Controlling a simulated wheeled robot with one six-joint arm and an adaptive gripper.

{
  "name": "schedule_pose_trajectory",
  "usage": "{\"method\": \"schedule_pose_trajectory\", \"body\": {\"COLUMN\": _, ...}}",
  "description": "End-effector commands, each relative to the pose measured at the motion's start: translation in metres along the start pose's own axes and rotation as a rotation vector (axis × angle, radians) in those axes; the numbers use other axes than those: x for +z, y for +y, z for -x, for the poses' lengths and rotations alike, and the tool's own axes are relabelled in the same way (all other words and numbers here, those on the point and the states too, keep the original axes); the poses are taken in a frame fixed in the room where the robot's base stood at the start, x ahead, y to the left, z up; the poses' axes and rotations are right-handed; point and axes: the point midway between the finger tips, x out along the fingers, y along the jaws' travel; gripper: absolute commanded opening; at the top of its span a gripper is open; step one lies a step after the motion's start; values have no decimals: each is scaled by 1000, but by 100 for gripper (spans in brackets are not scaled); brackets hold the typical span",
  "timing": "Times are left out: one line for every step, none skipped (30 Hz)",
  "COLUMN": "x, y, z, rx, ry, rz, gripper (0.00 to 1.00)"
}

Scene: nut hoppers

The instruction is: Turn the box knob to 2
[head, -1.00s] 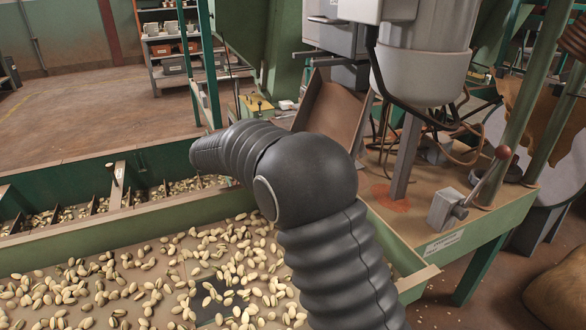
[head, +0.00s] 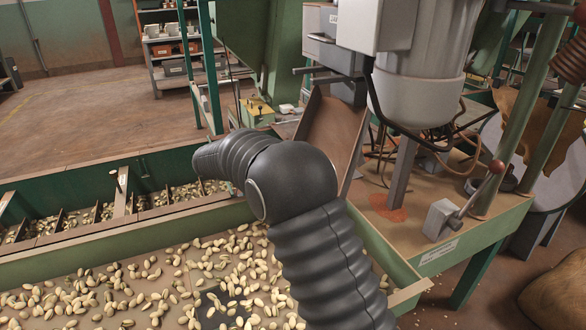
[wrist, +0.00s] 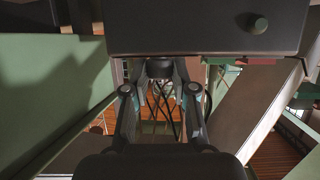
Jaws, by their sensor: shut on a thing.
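In the wrist view a dark box (wrist: 205,30) fills the top of the picture. A dark round knob (wrist: 160,67) sits at its lower edge, between the fingertips of my gripper (wrist: 160,78). My gripper is shut on this knob, with a finger on each side. Its pointer and any numbers cannot be read. A small round dark green part (wrist: 258,24) sits on the box to the right. In the head view my arm hides the gripper, and I cannot make out the knob there.
A green-walled trough (head: 155,228) of pistachios lies under my arm, with a divided trough (head: 160,160) behind it. A grey machine (head: 420,80) and a lever with a red ball (head: 497,166) stand at the right. Open floor (head: 90,110) lies at the back left.

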Motion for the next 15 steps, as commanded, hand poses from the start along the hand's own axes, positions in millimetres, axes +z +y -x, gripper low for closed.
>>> {"method": "schedule_pose_trajectory", "body": {"x": -5, "y": -2, "z": 2, "rx": 26, "ry": 0, "rz": -9, "gripper": 0}}
{"method": "schedule_pose_trajectory", "body": {"x": -4, "y": -2, "z": 2, "rx": 43, "ry": 2, "rz": -17, "gripper": 0}}
{"method": "schedule_pose_trajectory", "body": {"x": -3, "y": -2, "z": 1, "rx": 62, "ry": 1, "rz": -26, "gripper": 0}}
{"method": "schedule_pose_trajectory", "body": {"x": -3, "y": -2, "z": 1, "rx": 77, "ry": 1, "rz": -33, "gripper": 0}}
{"method": "schedule_pose_trajectory", "body": {"x": -2, "y": -2, "z": 1, "rx": 88, "ry": 1, "rz": -38, "gripper": 0}}
{"method": "schedule_pose_trajectory", "body": {"x": -2, "y": -2, "z": 1, "rx": 100, "ry": 1, "rz": -43, "gripper": 0}}
{"method": "schedule_pose_trajectory", "body": {"x": -2, "y": -2, "z": 1, "rx": 108, "ry": 2, "rz": -46, "gripper": 0}}
{"method": "schedule_pose_trajectory", "body": {"x": -2, "y": -2, "z": 1, "rx": 114, "ry": 2, "rz": -49, "gripper": 0}}
{"method": "schedule_pose_trajectory", "body": {"x": -1, "y": -2, "z": 0, "rx": 119, "ry": 1, "rz": -52, "gripper": 0}}
{"method": "schedule_pose_trajectory", "body": {"x": -1, "y": -2, "z": 0, "rx": 121, "ry": 1, "rz": -53, "gripper": 0}}
{"method": "schedule_pose_trajectory", "body": {"x": -1, "y": -2, "z": 0, "rx": 123, "ry": 1, "rz": -54, "gripper": 0}}
{"method": "schedule_pose_trajectory", "body": {"x": -1, "y": -2, "z": 0, "rx": 123, "ry": 1, "rz": -54, "gripper": 0}}
{"method": "schedule_pose_trajectory", "body": {"x": -1, "y": -2, "z": 0, "rx": 123, "ry": 1, "rz": -54, "gripper": 0}}
{"method": "schedule_pose_trajectory", "body": {"x": 0, "y": -2, "z": 0, "rx": 123, "ry": 1, "rz": -54, "gripper": 0}}
{"method": "schedule_pose_trajectory", "body": {"x": 0, "y": -2, "z": 0, "rx": 123, "ry": 1, "rz": -54, "gripper": 0}}
